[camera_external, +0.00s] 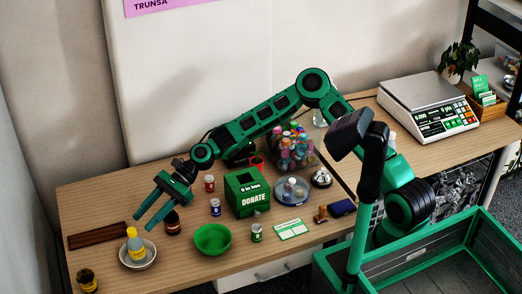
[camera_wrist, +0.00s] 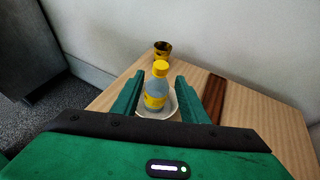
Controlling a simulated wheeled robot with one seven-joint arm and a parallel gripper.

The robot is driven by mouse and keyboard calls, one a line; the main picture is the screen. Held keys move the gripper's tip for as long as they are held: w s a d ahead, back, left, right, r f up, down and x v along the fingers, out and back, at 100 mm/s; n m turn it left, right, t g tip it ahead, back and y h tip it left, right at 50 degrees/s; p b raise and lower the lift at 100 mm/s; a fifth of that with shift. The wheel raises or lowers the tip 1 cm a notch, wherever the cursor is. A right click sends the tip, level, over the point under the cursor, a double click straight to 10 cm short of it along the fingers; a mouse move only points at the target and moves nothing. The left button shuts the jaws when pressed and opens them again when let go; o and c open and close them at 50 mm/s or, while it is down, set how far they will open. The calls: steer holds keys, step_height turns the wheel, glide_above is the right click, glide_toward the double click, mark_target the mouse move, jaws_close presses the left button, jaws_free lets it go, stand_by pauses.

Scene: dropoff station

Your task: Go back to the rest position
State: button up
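My gripper (camera_external: 151,213) is open and empty, with its two green fingers spread apart at the left part of the wooden table (camera_external: 95,205). It hangs above the table, just right of a yellow-capped bottle (camera_external: 134,243) in a white bowl (camera_external: 151,254). In the wrist view the bottle (camera_wrist: 157,86) stands upright between and beyond the fingertips of my gripper (camera_wrist: 158,84), in the white bowl (camera_wrist: 172,108). My arm reaches out from the right across the table.
A dark jar (camera_external: 172,222), a green bowl (camera_external: 212,239) and small bottles stand near my gripper. A green donate box (camera_external: 246,192), a bin of colourful items (camera_external: 292,150) and a scale (camera_external: 425,105) stand farther right.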

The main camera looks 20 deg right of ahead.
steer(key=shift+w+d+r, duration=0.2)
steer(key=shift+d+r, duration=0.05)
steer(key=shift+d, duration=0.25)
